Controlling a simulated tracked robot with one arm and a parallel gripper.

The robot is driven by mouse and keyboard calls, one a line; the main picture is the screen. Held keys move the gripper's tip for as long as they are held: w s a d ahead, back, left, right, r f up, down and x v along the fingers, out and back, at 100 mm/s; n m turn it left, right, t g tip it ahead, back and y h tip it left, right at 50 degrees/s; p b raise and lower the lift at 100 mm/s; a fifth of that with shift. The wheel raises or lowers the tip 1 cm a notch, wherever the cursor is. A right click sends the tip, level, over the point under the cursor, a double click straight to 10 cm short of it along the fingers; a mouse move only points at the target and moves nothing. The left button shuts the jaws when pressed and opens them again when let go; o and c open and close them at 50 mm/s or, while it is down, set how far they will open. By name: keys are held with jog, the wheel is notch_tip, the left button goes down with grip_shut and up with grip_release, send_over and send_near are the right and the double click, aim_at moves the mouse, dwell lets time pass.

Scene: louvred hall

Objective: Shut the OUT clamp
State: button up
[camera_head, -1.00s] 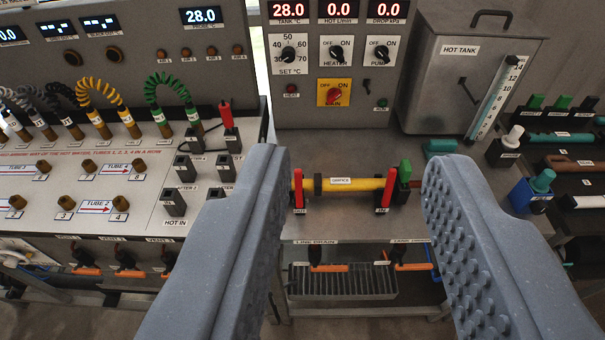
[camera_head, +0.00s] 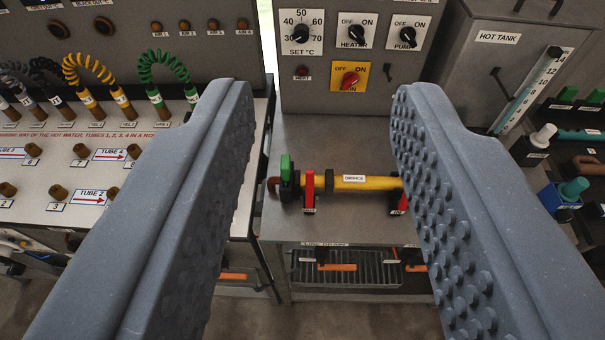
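A yellow tube (camera_head: 355,182) labelled ORIFICE lies across the grey bench. A red clamp lever (camera_head: 309,188) stands upright at its left part; its small label is too small to read surely now, but read like OUT in the earlier frame. A second red clamp (camera_head: 399,203) at the tube's right is partly hidden by my right finger. A green-topped black piece (camera_head: 286,175) stands just left of the left clamp. My gripper (camera_head: 320,95) is wide open and empty. In the picture its fingers flank the tube, with the left clamp between them; contact is not visible.
A control panel (camera_head: 350,60) with knobs stands behind the bench, and the hot tank (camera_head: 490,70) stands right. A panel with coloured hoses (camera_head: 160,75) is left. A slotted drain tray (camera_head: 365,270) with orange-handled valves sits below the bench edge. Bare bench surrounds the tube.

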jog(key=g+p, duration=1.1)
jog(key=p, duration=0.8)
send_over(310, 177)
jog(key=s, duration=0.5)
notch_tip(310, 177, down, 27)
jog(key=x, duration=0.4)
jog(key=p+x, duration=0.1)
jog(key=x, duration=0.3)
jog(key=p+x, duration=0.1)
jog(key=x, duration=0.3)
jog(key=shift+w+f, duration=0.25)
jog(key=shift+w, duration=0.15)
